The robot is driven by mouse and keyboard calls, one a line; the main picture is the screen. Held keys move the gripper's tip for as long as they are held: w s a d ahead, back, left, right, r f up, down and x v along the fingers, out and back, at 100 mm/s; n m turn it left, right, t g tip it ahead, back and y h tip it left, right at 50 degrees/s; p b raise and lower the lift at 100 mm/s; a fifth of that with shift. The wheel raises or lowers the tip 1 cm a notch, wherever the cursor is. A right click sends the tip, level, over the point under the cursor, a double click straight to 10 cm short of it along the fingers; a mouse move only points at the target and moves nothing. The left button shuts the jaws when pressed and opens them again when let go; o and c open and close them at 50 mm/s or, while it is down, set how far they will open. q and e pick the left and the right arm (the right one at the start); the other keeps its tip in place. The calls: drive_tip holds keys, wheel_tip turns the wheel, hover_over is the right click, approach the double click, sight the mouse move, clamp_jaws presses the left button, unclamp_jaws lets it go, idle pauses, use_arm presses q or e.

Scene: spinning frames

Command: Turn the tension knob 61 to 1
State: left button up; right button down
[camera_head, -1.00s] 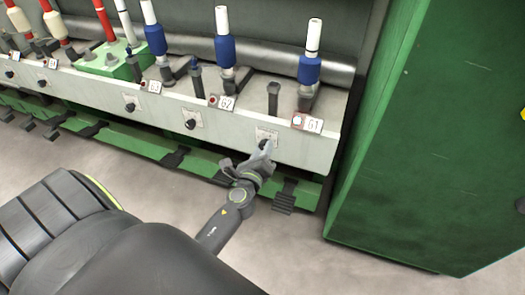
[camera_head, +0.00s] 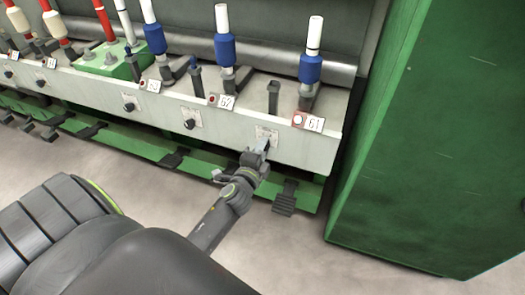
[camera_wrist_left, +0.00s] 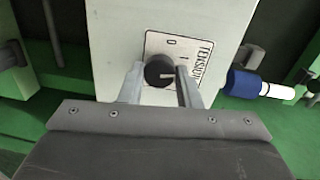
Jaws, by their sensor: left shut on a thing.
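The tension knob 61 (camera_wrist_left: 158,72) is round and dark, on a pale plate (camera_wrist_left: 155,42) marked "TENSION", "0" and "I". Its white pointer line points right in the left wrist view, close to the right finger and a little below the "I" mark. My left gripper (camera_wrist_left: 157,84) is shut on the knob, one finger on each side. In the head view, my left gripper (camera_head: 261,148) reaches the plate (camera_head: 267,134) on the machine front, below and left of the label 61 (camera_head: 314,123); it hides the knob there. My right gripper is not in view.
Similar knobs (camera_head: 190,124) sit along the white rail to the left. Blue bobbins (camera_head: 310,68) stand above it. A green cabinet (camera_head: 420,130) rises close on the right. Pedals (camera_head: 285,197) jut out below. The grey floor in front is clear.

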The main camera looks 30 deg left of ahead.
use_arm(q)
drive_tip(key=shift+n, duration=1)
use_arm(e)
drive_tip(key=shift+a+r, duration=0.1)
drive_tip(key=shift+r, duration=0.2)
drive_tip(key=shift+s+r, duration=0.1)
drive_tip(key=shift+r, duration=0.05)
use_arm(q)
drive_tip(key=o, duration=1)
drive_tip(key=shift+a, duration=0.1)
drive_tip(key=shift+c, duration=0.2)
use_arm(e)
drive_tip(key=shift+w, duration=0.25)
